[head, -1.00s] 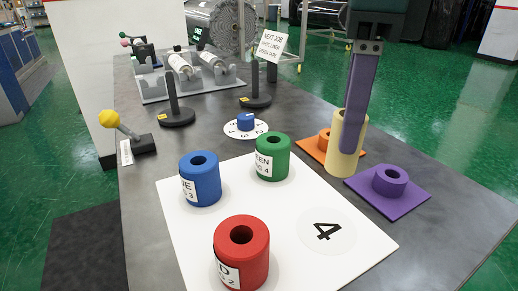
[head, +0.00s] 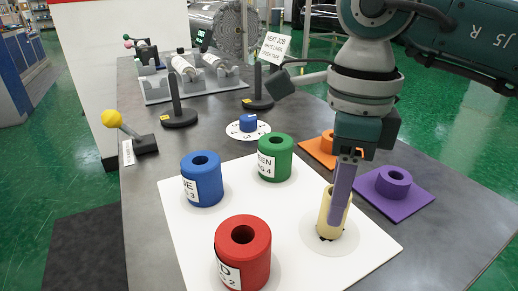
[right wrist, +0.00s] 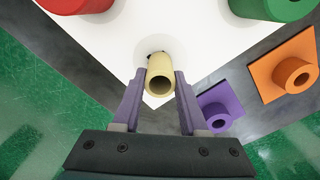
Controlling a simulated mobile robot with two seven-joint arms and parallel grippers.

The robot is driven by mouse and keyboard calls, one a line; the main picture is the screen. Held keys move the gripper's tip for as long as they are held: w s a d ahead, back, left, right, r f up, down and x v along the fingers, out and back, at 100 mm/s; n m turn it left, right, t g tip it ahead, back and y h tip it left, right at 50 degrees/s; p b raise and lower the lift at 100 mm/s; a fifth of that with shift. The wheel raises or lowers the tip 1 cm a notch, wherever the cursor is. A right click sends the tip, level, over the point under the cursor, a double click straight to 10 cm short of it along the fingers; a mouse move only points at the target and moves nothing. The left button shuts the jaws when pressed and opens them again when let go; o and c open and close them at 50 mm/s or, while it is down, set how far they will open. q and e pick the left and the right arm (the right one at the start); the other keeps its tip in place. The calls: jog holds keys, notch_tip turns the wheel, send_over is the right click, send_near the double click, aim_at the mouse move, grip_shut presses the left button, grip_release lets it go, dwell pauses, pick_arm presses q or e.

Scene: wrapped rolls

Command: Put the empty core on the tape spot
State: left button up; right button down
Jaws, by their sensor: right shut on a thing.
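The empty core (head: 325,215) is a cream-coloured hollow tube. It stands nearly upright over the round pale spot (head: 347,245) marked 4 on the white board, covering most of the number. I cannot tell whether its lower end touches the board. My right gripper (head: 338,210) comes down from above and is shut on the core, with a purple finger on the near side in the head view. In the right wrist view the core (right wrist: 160,80) sits between the two purple fingers (right wrist: 160,92). My left gripper is not in view.
Red (head: 242,262), blue (head: 202,182) and green (head: 274,160) rolls stand on the white board (head: 290,205). Purple (head: 400,208) and orange (head: 312,148) bases with short hubs lie to the right. A numbered dial (head: 247,126) and two dark posts stand behind.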

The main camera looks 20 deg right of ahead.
jog(key=shift+c, duration=2.2)
grip_release()
jog(key=shift+f, duration=0.1)
notch_tip(320, 180, up, 12)
jog(key=shift+r+p, duration=0.2)
jog(key=shift+p, duration=0.25)
